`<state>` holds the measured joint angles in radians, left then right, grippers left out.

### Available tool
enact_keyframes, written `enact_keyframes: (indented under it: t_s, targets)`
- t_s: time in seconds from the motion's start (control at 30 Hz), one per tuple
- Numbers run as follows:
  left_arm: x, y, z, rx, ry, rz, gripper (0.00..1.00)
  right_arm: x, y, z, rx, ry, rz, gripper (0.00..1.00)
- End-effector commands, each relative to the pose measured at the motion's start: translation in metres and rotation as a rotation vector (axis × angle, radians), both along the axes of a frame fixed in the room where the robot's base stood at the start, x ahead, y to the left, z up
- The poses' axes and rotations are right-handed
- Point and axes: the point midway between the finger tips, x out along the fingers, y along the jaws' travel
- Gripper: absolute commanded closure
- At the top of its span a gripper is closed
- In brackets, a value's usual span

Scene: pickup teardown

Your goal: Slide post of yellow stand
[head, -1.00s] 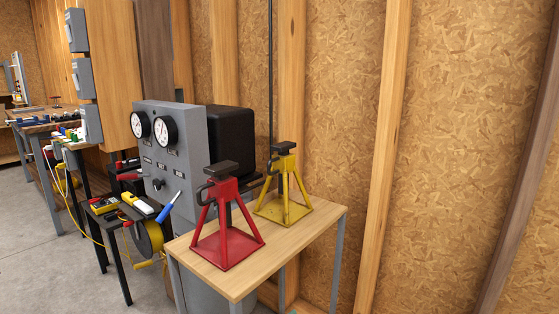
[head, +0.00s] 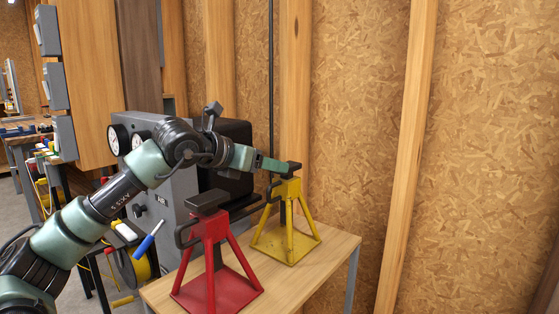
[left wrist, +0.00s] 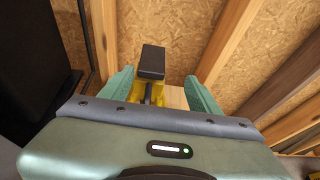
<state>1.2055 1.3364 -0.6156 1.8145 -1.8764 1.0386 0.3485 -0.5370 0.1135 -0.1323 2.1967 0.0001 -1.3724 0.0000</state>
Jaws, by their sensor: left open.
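The yellow stand (head: 286,229) stands upright at the back of the small wooden table, with a dark saddle (head: 286,168) on top of its post. In the left wrist view the dark saddle (left wrist: 152,62) lies ahead, between the two green fingers of my left gripper (left wrist: 160,88). My left gripper (head: 272,164) is open and reaches in from the left at the height of the saddle. In the head view its fingertips partly overlap the post top; I cannot tell whether they touch. My right gripper is not in view.
A red stand (head: 214,262) stands nearer on the same wooden table (head: 327,262), below my left forearm. A grey gauge panel (head: 176,196) and a black box (head: 237,136) are at left behind the arm. The wooden wall stands close behind.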

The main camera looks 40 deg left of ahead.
Motion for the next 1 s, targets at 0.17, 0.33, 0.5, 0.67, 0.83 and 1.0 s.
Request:
enact_keyframes:
  t_s: [0.17,0.33,0.5,0.67,0.83,1.0]
  targets:
    - [0.004,0.014,0.001,0.019,0.008,0.038,0.38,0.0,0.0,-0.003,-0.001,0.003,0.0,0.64]
    - [0.029,0.01,-0.01,0.016,0.008,0.035,0.38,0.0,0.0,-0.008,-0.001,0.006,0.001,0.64]
    - [0.053,0.009,-0.02,0.016,0.008,0.035,0.38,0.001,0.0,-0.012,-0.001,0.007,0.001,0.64]
    - [0.066,0.008,-0.025,0.018,0.007,0.034,0.38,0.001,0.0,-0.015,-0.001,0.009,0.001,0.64]
    - [0.069,0.008,-0.027,0.019,0.007,0.034,0.38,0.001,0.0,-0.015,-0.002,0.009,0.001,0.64]
    - [0.068,0.008,-0.027,0.019,0.007,0.034,0.47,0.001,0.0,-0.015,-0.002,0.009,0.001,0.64]
